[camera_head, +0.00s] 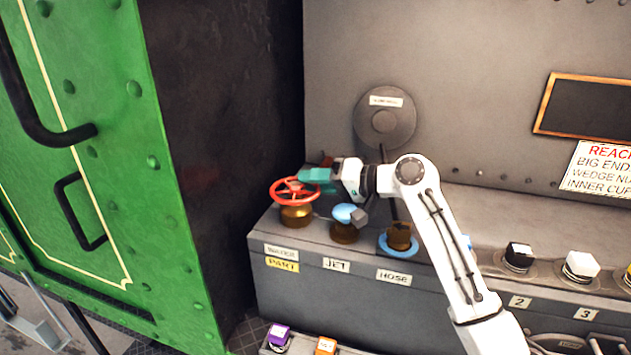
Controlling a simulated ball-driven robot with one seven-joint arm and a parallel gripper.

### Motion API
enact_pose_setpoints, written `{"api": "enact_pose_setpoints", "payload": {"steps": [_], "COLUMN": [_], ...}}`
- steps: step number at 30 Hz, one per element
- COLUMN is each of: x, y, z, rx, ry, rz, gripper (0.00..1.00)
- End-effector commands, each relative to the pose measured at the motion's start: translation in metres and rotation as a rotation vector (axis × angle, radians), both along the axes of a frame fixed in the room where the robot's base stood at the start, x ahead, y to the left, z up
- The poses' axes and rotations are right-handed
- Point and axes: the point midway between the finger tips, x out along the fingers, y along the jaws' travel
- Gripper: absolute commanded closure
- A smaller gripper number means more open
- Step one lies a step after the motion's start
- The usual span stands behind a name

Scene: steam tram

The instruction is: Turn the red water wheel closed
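The red water wheel (294,192) is a spoked handwheel lying flat on top of a brass valve body (296,215), at the left end of a grey ledge. A label below it is hard to read, with a yellow "PART" tag under that. My gripper (312,178), with teal fingers, is at the wheel's far right rim, reaching in from the right. The fingers overlap the rim in this view. I cannot tell whether they touch it, or whether they are open or shut.
A blue-topped valve (344,215) labelled "JET" stands just right of the wheel, close under my wrist. A brass fitting on a blue ring (398,246) is at "HOSE". A dark wall and a green riveted panel (110,150) bound the left side. Black and white knobs (580,265) stand farther right.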

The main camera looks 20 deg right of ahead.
Motion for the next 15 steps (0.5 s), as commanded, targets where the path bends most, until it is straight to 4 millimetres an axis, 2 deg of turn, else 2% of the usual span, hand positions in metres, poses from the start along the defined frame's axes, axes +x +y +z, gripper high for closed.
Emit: {"api": "enact_pose_setpoints", "payload": {"steps": [1, 9, 15], "x": [-0.0001, -0.0001, -0.0006], "y": [0.0000, -0.0005, -0.0002], "z": [0.0001, -0.0006, -0.0006], "rx": [0.000, 0.000, -0.001], "ry": [0.000, 0.001, 0.003], "rz": [0.000, -0.001, -0.008], "gripper": [0.75, 1.00, 1.00]}}
